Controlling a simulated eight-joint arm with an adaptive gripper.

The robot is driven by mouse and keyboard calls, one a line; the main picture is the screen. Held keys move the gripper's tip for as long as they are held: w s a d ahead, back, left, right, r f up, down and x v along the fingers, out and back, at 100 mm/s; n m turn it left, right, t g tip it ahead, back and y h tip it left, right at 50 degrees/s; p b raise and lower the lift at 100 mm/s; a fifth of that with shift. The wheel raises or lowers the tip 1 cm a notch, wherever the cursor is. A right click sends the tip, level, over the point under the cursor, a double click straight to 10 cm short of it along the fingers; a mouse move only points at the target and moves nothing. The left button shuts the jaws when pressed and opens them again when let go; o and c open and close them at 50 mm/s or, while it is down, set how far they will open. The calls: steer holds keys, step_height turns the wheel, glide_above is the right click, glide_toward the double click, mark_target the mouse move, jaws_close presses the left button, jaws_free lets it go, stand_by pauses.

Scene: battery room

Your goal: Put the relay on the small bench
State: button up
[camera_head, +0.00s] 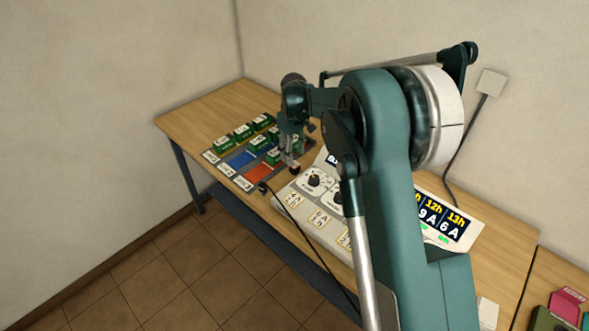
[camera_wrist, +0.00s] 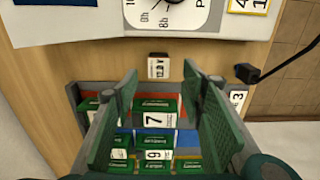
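My gripper (camera_wrist: 160,78) is open, with its two green fingers apart and nothing held between them. In the head view my gripper (camera_head: 291,162) points down over the long bench (camera_head: 195,110), between the coloured rack and the grey console. A small block with a pale label (camera_wrist: 158,66), seemingly reading 12.0 V, sits just beyond the fingertips, between rack and console. I cannot tell for sure whether it is the relay. A second wooden surface (camera_head: 540,290) shows in part at the lower right; it may be the small bench.
The rack (camera_head: 225,170) holds several green blocks (camera_wrist: 155,112) between the fingers' sides. The console (camera_head: 296,208) has a dial and labels. A dark plug with a cable (camera_head: 263,187) lies by the rack. A display panel (camera_head: 450,225) stands right. Pink (camera_head: 566,306) and green things occupy the second surface.

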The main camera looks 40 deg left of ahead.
mark_target(295, 164)
steer(key=shift+f, duration=1.3)
steer(key=shift+w+d+f, duration=0.1)
steer(key=shift+w+f, duration=0.05)
steer(key=shift+f, duration=2.45)
steer(key=shift+c, duration=0.2)
steer(key=c, duration=1.1)
steer(key=shift+o, duration=0.2)
steer(key=shift+r, duration=0.1)
steer(key=shift+r, duration=4.95)
